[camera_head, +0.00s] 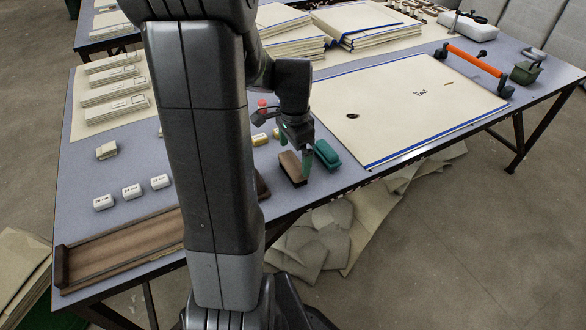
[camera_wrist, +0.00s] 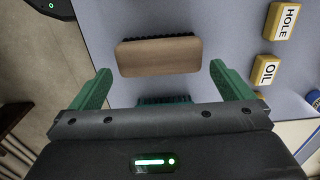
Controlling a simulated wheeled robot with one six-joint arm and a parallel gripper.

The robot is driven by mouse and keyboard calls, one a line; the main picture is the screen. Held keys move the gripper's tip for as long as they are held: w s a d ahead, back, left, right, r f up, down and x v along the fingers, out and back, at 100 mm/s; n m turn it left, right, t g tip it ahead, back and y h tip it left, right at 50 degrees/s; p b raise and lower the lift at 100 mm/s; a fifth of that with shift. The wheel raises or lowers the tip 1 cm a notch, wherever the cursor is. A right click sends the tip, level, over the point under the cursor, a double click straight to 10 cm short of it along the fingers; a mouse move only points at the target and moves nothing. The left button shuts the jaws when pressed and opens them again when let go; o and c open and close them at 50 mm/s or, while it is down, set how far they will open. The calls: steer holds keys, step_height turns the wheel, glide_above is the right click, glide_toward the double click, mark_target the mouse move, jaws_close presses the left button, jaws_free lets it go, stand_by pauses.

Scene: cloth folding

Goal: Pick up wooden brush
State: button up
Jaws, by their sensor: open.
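The wooden brush (camera_head: 291,168) lies on the grey-blue table near its front edge, with a brown back and dark bristles. In the wrist view the brush (camera_wrist: 158,56) lies crosswise ahead of my gripper, its wooden back facing the camera and dark bristles along its far side. My gripper (camera_wrist: 160,78) is open, with one green finger toward each end of the brush and nothing held. In the head view my gripper (camera_head: 294,158) hangs just over the brush. I cannot tell whether the fingers touch it.
A teal brush (camera_head: 327,155) stands close to the right of the wooden one. Yellow blocks marked HOLE (camera_wrist: 283,21) and OIL (camera_wrist: 265,70) lie nearby. A large cream cloth sheet (camera_head: 420,95) covers the table's right. A wooden tray (camera_head: 125,250) lies at the front left.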

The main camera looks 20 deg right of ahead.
mark_target(293, 162)
steer(key=f, duration=0.4)
steer(key=shift+a+f+b, duration=0.25)
steer(key=shift+f+b, duration=0.05)
steer(key=shift+b, duration=0.1)
steer(key=shift+s, duration=0.1)
steer(key=shift+c, duration=0.2)
steer(key=c, duration=0.6)
step_height(293, 162, up, 10)
steer(key=shift+r+p, duration=0.1)
steer(key=shift+p, duration=0.9)
steer(key=shift+o, duration=0.9)
steer(key=shift+c, duration=0.2)
